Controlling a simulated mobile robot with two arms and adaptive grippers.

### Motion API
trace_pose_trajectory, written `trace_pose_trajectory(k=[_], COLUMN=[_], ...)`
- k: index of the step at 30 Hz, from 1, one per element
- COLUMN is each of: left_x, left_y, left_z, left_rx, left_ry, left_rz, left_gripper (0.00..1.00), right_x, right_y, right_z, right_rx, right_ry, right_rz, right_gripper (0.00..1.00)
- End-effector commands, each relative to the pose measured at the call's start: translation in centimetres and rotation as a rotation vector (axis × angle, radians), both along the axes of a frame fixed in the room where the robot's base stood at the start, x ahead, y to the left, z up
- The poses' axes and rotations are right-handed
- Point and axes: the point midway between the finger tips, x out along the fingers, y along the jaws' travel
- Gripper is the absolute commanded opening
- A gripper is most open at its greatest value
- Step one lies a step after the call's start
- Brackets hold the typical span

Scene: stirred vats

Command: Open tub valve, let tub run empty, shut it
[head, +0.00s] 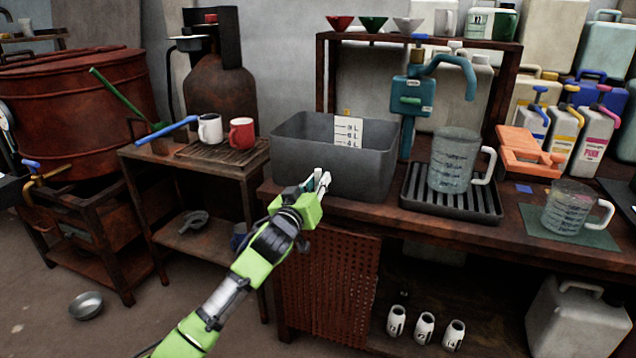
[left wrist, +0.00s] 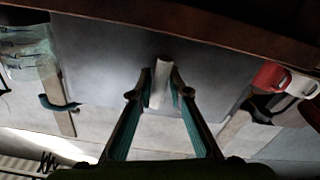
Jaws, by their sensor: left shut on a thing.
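The tub (head: 290,157) is a grey open-topped box on the wooden bench, with a white level scale (head: 348,132) at its back wall. Its grey wall also fills the middle of the left wrist view (left wrist: 100,60). My left gripper (head: 318,182) is in front of the tub's front wall. In the left wrist view its fingers (left wrist: 158,90) are shut on a pale, short valve handle (left wrist: 161,72) against the tub. The rest of the valve is hidden, and I cannot tell how it is turned. The water level inside the tub does not show. My right gripper is not in view.
A measuring jug (head: 455,162) stands on a black drip tray (head: 440,205) right of the tub, under a blue tap (head: 415,90). Another jug (head: 570,207) stands on a green mat. White (head: 210,129) and red (head: 242,134) mugs stand left. Floor at lower left is mostly clear.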

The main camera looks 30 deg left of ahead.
Motion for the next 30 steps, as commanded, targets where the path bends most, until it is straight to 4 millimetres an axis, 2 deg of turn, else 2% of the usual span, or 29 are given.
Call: trace_pose_trajectory(k=[9,10,14,15,25,30], left_x=[0.0,0.0,0.0,0.0,-0.1,-1.3], left_y=[-0.1,-0.1,-0.1,-0.1,0.0,-0.4], left_z=[-0.2,-0.2,-0.2,-0.2,-0.1,-0.2], left_rx=[-0.006,-0.006,-0.005,-0.004,-0.001,-0.002], left_ry=[0.002,0.003,0.003,0.002,0.001,0.001], left_rz=[-0.002,-0.002,-0.001,-0.001,0.000,-0.002], left_gripper=[0.00,0.22,0.56,0.60,0.60,0.60], right_x=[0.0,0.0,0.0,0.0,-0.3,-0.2], right_y=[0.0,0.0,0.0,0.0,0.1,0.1], right_z=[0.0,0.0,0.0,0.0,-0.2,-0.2], right_rx=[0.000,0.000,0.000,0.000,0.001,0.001], right_ry=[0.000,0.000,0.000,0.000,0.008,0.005], right_rz=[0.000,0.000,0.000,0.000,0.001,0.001], right_gripper=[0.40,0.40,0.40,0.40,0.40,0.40])
